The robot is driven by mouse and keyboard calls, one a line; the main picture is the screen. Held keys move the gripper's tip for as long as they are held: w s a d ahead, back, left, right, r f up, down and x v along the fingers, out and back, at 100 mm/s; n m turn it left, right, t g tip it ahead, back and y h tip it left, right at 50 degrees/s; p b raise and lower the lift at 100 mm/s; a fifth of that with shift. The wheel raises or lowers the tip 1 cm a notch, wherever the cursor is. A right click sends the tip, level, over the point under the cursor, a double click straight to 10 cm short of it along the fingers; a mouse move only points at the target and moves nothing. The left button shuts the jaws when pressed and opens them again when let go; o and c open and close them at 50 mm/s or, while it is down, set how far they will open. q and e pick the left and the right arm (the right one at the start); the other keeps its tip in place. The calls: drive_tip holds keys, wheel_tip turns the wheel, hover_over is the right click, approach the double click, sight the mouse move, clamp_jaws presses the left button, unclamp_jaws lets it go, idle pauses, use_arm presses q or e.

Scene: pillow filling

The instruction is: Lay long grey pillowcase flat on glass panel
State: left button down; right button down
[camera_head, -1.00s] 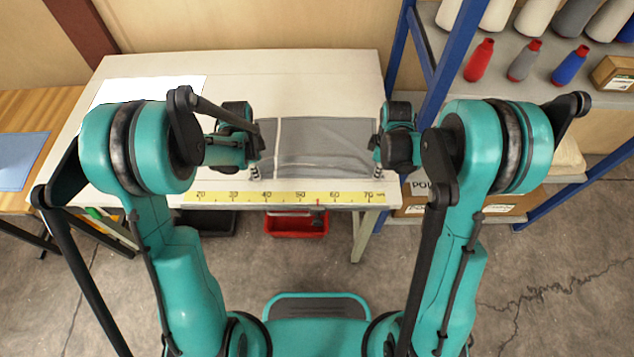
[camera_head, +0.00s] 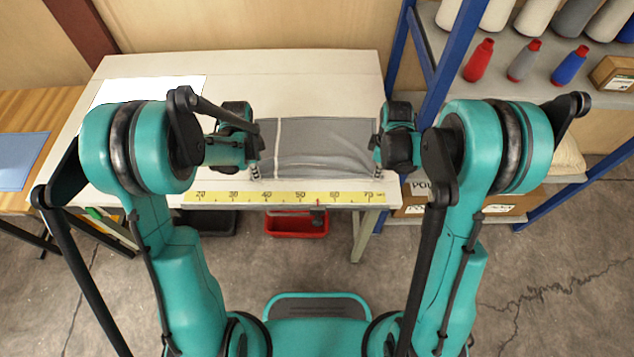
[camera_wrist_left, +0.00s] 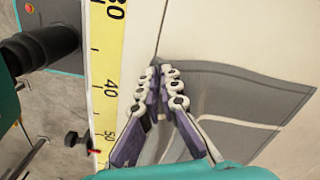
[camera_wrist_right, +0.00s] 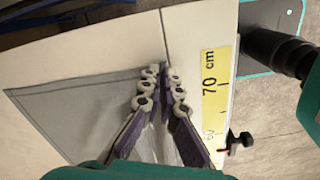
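The long grey pillowcase (camera_head: 325,140), with a white stripe near its left end, lies spread along the front of the white table. Soft wrinkles run across it, mostly toward the right. My left gripper (camera_wrist_left: 158,75) is closed on its near left corner. My right gripper (camera_wrist_right: 163,74) is closed on its near right corner, with cloth visible between and beside the fingers. The near edge stretches between both grippers. A bright white panel (camera_head: 165,88) lies at the table's back left; I cannot tell whether it is the glass panel.
A yellow measuring tape (camera_head: 285,197) runs along the white table's front edge (camera_head: 120,180). A blue-framed shelf (camera_head: 433,75) with thread cones stands close at the right. The table behind the pillowcase (camera_head: 310,85) is clear.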

use_arm(q)
drive_tip(key=shift+r, duration=0.15)
use_arm(e)
drive_tip(key=shift+r, duration=0.15)
